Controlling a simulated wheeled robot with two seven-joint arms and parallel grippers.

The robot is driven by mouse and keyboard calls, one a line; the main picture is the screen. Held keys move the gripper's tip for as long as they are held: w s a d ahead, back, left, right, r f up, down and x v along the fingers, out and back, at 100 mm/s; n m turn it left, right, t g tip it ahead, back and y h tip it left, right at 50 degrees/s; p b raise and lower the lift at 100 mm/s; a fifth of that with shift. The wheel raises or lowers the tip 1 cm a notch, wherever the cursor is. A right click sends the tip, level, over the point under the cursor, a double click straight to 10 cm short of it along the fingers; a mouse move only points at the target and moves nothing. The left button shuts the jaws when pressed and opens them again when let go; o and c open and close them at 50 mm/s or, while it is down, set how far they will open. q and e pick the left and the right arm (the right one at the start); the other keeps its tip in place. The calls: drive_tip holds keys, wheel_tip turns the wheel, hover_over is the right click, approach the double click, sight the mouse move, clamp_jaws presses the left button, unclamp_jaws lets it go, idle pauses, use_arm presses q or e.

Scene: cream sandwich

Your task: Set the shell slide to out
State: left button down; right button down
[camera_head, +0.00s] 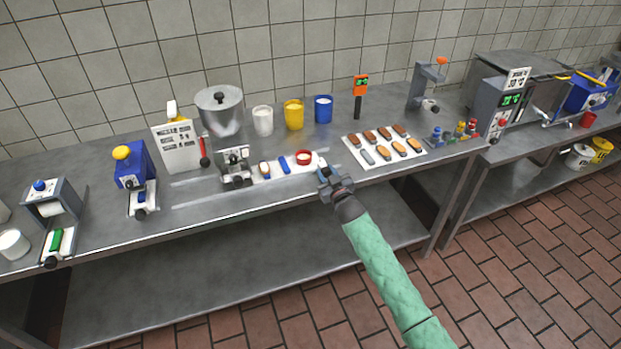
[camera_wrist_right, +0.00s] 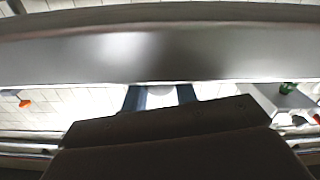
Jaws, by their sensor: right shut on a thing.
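A pale slide strip (camera_head: 274,172) lies on the steel table, reaching right from a small grey machine (camera_head: 235,165). On it are a brown shell-like piece (camera_head: 264,168), a blue bar (camera_head: 284,164) and a red-rimmed round cup (camera_head: 304,157). My right gripper (camera_head: 327,178) is at the right end of the strip, near the table's front edge. In the right wrist view its two blue fingers (camera_wrist_right: 160,97) stand either side of a pale rounded piece (camera_wrist_right: 160,89), which looks like the slide's end knob. The gripper body hides most of the grip. My left gripper is out of view.
A white tray of brown and cream pieces (camera_head: 362,137) lies right of my gripper. White (camera_head: 263,121), yellow (camera_head: 293,115) and blue (camera_head: 323,109) cups stand behind the strip. A steel pot (camera_head: 220,108) and a printed sign (camera_head: 180,148) stand farther left.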

drive_tip(key=d, duration=0.1)
drive_tip(key=w+d, duration=0.1)
drive_tip(key=d, duration=0.2)
drive_tip(key=shift+w+d, duration=0.25)
drive_tip(key=shift+d, duration=0.25)
drive_tip(key=shift+w+d, duration=0.1)
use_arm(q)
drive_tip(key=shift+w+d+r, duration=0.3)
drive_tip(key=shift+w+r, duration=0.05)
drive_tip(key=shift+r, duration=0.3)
use_arm(e)
drive_tip(key=shift+r, duration=0.1)
drive_tip(key=c, duration=1.1)
unclamp_jaws()
drive_tip(key=shift+d, duration=0.15)
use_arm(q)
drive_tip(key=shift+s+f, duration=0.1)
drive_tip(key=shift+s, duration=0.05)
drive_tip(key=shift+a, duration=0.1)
